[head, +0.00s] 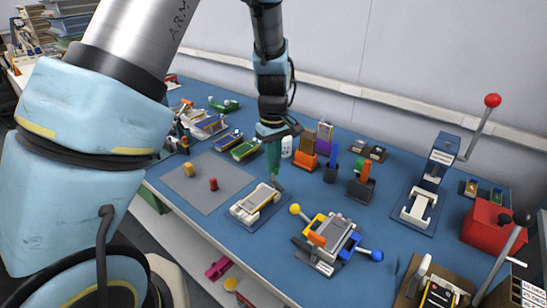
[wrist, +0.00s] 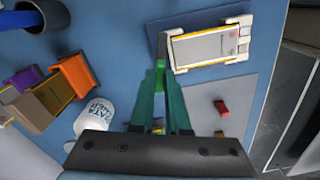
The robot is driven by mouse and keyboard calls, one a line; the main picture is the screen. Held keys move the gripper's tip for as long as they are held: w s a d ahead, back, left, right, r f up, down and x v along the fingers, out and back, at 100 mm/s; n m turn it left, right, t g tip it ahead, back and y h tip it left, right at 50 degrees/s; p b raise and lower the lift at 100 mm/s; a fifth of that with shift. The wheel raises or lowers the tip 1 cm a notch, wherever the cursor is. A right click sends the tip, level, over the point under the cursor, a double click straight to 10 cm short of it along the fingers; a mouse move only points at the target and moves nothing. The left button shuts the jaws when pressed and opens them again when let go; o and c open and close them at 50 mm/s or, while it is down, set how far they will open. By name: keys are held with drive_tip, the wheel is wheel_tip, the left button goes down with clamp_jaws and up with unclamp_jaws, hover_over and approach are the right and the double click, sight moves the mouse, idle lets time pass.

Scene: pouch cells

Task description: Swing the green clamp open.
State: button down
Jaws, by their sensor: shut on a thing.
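My gripper (head: 275,178) points down at the right end of a pale fixture (head: 242,212) that holds a flat grey pouch cell (head: 256,200). In the wrist view its green fingers (wrist: 160,72) are closed together on a small bright green piece, which I take as the handle of the green clamp (wrist: 160,67). A dark grey clamp part (wrist: 163,45) stands beside the short end of the cell (wrist: 208,45). The fingers hide most of the clamp, and I cannot tell how far it is swung.
A second fixture (head: 322,268) with yellow, orange and blue handles stands close at the right. A grey mat (head: 205,200) with a red peg (head: 213,184) and a yellow peg (head: 188,169) lies left, mostly free.

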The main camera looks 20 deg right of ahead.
drive_tip(key=shift+r+n+p, duration=0.1)
drive_tip(key=shift+n+p, duration=0.75)
drive_tip(key=shift+n, duration=0.85)
drive_tip(key=shift+w, duration=0.1)
drive_tip(key=c, duration=0.9)
unclamp_jaws()
wheel_tip(320, 180, up, 11)
drive_tip(key=b, duration=0.1)
drive_tip(key=shift+b, duration=0.35)
drive_tip(key=shift+f, duration=0.2)
